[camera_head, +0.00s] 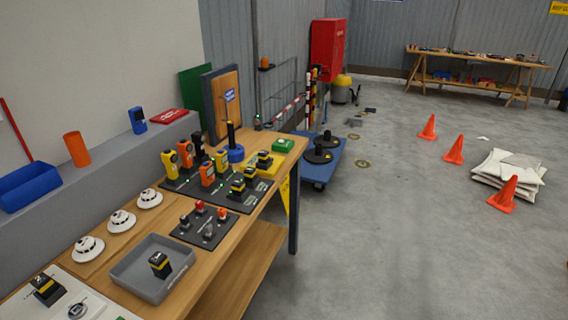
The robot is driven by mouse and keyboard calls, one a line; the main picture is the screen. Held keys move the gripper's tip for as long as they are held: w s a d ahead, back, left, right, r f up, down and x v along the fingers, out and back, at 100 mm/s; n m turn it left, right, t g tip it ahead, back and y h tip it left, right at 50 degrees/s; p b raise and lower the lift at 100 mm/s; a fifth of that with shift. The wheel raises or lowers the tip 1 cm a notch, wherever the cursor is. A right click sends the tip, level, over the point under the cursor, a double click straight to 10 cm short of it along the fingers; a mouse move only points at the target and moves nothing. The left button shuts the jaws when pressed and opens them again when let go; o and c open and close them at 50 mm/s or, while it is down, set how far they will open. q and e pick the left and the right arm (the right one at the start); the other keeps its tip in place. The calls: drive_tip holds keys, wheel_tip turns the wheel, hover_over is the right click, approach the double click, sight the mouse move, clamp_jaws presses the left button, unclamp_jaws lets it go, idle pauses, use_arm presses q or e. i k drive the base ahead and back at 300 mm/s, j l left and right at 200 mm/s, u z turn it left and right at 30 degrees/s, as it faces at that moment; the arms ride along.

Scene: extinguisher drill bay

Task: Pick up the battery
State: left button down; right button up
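Several black blocks with a yellow band look like batteries; I cannot tell which one the task means. One block (160,264) stands in a grey tray (190,253) at the front of the wooden workbench. Another block (46,290) is on a white board at the lower left. More blocks, one in front (237,187) and one behind it (251,176), stand on a dark mat (213,187), and one (264,159) is on a yellow base farther back. Neither of my grippers is in view.
Yellow and orange handheld devices (186,154) stand on the dark mat. White round detectors (121,221) line the wall side. Small valves or knobs (209,230) sit on a small dark board. Floor right of the bench is open, with orange cones (454,150) and a blue trolley (322,164).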

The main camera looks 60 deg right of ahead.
sight(264, 155)
drive_tip(key=z, duration=1.8)
drive_tip(key=u, duration=3.5)
drive_tip(key=z, duration=3.5)
